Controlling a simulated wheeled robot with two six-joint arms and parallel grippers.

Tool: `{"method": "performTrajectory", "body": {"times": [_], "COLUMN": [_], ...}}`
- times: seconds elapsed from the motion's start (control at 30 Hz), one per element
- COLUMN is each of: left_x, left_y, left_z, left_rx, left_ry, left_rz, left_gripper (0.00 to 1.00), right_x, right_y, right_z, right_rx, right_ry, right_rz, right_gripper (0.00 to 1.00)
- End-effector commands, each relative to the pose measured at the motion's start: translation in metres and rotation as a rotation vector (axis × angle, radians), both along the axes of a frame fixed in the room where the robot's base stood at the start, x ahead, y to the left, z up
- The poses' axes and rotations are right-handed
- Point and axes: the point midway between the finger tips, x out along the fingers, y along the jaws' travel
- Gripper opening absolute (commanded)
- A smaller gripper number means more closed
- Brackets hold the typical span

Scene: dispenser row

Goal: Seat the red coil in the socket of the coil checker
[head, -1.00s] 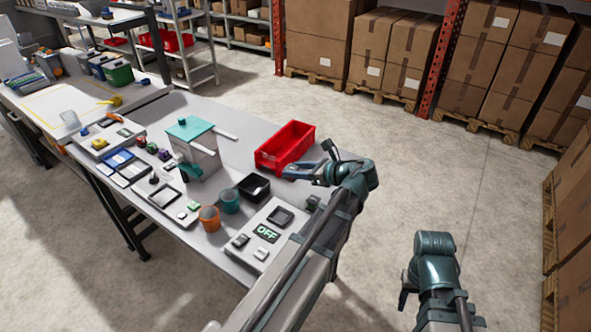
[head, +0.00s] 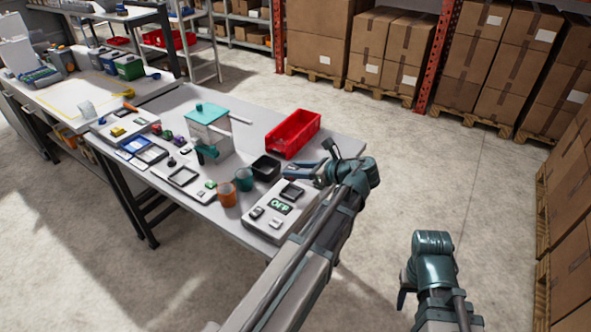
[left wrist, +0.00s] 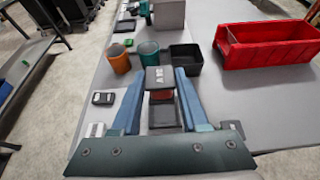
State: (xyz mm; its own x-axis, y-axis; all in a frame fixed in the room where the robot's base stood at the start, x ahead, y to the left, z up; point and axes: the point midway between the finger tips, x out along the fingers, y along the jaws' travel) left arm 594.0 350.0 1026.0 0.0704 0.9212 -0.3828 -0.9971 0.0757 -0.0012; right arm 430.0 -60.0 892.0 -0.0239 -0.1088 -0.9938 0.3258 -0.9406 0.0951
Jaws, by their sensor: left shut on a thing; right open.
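The coil checker (head: 264,221), a pale flat box on the table's near end, has a display reading OFF and a dark square socket (head: 291,191). My left gripper (head: 297,168) is low over its far side. In the left wrist view its blue fingers are shut on a block with a dark lettered top and red below, seemingly the red coil (left wrist: 162,94). A dark square recess shows nearer the camera. I cannot tell whether the coil touches the checker. The coil is not clear in the head view. My right gripper (head: 403,292) is open and empty, off the table.
An orange cup (head: 227,195), a teal cup (head: 244,180) and a black tray (head: 265,167) stand close beyond the checker. A red bin (head: 293,134) is at the far edge. A teal-lidded dispenser (head: 209,135) stands further left. Floor at right is clear.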

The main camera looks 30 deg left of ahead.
Motion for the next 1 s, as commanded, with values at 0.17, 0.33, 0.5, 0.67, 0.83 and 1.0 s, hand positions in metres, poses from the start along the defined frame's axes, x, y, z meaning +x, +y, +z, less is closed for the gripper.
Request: {"method": "performTrajectory", "body": {"times": [0.17,0.33,0.5,0.67,0.83,1.0], "left_x": [0.0,0.0,0.0,0.0,0.0,0.0], "left_y": [0.0,0.0,0.0,0.0,0.0,0.0], "left_z": [-0.015,-0.03,-0.045,-0.052,-0.052,-0.052], "left_rx": [0.0,0.0,0.0,0.0,0.0,0.0], "left_ry": [0.0,0.0,0.0,0.0,0.0,0.0], "left_rz": [0.0,0.0,0.0,0.0,0.0,0.0], "left_gripper": [0.0,0.0,0.0,0.0,0.0,0.0], "right_x": [0.0,0.0,0.0,0.0,0.0,0.0], "right_y": [0.0,0.0,0.0,0.0,0.0,0.0], "right_z": [-0.015,-0.03,-0.045,-0.052,-0.053,-0.052], "right_rx": [0.0,0.0,0.0,0.0,0.0,0.0], "right_ry": [0.0,0.0,0.0,0.0,0.0,0.0], "right_rz": [0.0,0.0,0.0,0.0,0.0,0.0], "right_gripper": [0.5,0.5,0.5,0.5,0.5,0.5]}}
